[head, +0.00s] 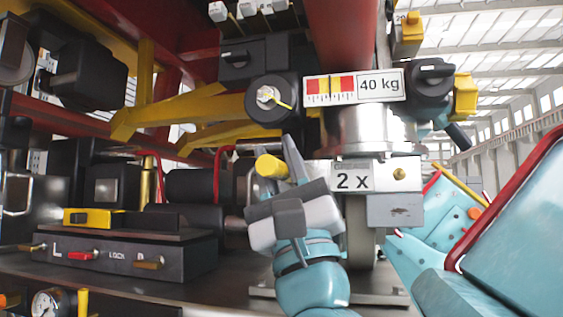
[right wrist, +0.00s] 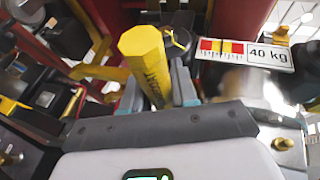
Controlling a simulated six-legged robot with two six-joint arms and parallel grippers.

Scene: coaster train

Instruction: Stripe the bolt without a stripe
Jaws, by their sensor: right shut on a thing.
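My right gripper (head: 284,168) is shut on a yellow marker-like stick (head: 269,166), which also shows between its fingers in the right wrist view (right wrist: 144,58). The stick has dark lettering and a faceted end. Above it in the head view is a round black fitting (head: 257,109) with a metal bolt (head: 266,96) at its centre. A thin yellow line runs from that bolt toward the lower right. The stick appears below the fitting; I see no clear contact. A brass bolt head (head: 399,174) sits right of the "2 x" label. My left gripper is not in view.
A "40 kg" scale plate (head: 380,86) and a black knob (head: 434,76) are at upper right. A dark lock panel (head: 130,255) with red and brass levers stands at lower left. Yellow arms (head: 190,108) cross behind. Teal panels with red tubing (head: 510,235) fill the lower right.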

